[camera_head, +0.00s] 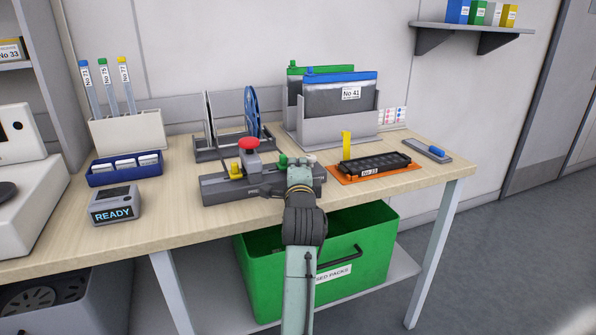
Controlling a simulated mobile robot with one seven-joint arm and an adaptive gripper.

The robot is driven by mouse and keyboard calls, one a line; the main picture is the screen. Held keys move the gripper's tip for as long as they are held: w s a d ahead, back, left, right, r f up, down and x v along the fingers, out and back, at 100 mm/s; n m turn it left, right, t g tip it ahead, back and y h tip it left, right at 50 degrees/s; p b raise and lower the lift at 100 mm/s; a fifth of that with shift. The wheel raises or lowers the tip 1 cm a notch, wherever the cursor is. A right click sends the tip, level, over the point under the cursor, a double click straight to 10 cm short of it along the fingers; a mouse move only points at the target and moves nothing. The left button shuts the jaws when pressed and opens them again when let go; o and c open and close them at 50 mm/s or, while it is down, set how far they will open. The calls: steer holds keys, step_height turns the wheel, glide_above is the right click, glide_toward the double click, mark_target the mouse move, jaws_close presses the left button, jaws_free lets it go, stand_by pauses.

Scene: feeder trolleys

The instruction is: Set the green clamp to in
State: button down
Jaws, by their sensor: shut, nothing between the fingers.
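A dark grey fixture (222,190) sits on the bench near its front edge. It carries a red mushroom-shaped knob (249,144), a small yellow part (236,171) on the left and a green part (283,160) on the right, which appears to be the green clamp. My arm reaches up from the bottom and its wrist covers the right part of the fixture. My gripper (267,189) is shut and empty, low over the fixture and close to the green clamp. Contact between them cannot be made out. The lower part of the clamp is hidden, so its setting cannot be read.
An orange mat with a black tray (374,165) lies to the right. Behind stand a rack with a blue reel (252,111) and a grey holder with packs (337,127). A "READY" box (115,205) is at left. A green crate (370,263) is below the bench.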

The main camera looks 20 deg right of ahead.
mark_target(276, 176)
steer(key=shift+x, duration=0.85)
steer(key=shift+s+a+p, duration=0.1)
steer(key=shift+a+p, duration=0.4)
steer(key=shift+a, duration=2.2)
steer(key=shift+a, duration=0.1)
